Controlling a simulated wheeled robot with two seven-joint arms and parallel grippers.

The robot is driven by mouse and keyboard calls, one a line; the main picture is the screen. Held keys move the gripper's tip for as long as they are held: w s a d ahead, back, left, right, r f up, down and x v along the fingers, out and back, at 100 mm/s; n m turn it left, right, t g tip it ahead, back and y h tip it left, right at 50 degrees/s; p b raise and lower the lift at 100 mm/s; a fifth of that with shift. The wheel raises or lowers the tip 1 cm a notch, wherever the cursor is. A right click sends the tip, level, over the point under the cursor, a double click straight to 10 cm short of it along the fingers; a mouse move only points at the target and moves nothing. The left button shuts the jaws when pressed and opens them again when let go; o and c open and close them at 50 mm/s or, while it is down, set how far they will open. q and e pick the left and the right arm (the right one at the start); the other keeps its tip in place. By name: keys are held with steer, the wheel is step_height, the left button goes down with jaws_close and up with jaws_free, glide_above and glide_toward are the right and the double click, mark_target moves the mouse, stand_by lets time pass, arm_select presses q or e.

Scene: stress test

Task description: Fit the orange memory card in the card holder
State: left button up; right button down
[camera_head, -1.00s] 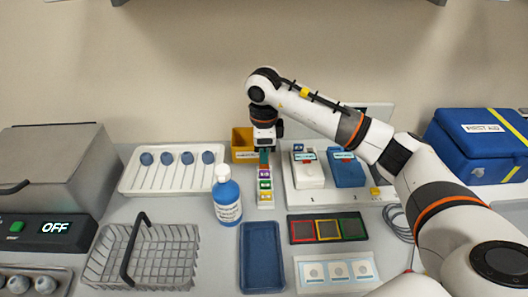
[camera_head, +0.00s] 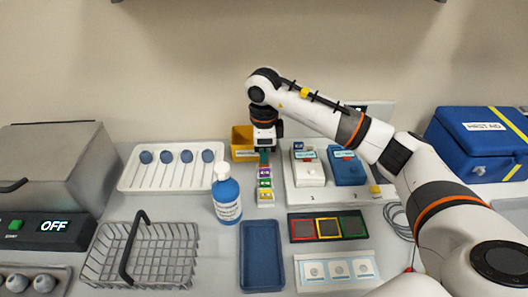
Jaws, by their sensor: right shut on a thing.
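My right gripper (camera_head: 264,156) points straight down at the far end of a narrow white strip (camera_head: 266,204) that holds several small coloured pieces, purple, green and yellow among them. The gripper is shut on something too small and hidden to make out. I cannot pick out the orange memory card for certain. I cannot tell whether the card holder is this strip or the dark tray (camera_head: 341,238) with red, yellow and green frames, to the front right. My left gripper is not in view.
A blue bottle (camera_head: 228,200) stands close left of the strip. A yellow bin (camera_head: 242,143) is behind the gripper. To the right, a white board (camera_head: 375,197) bears a white and a blue device. A blue tray (camera_head: 262,255) and wire basket (camera_head: 145,258) lie in front.

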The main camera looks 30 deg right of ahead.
steer(key=shift+f, duration=0.25)
stand_by(0.3)
steer(key=c, duration=1.8)
jaws_free()
steer(key=shift+r, duration=0.15)
steer(key=shift+r+p, duration=1.1)
steer(key=shift+r, duration=0.8)
steer(key=o, duration=0.5)
steer(key=shift+o, duration=0.2)
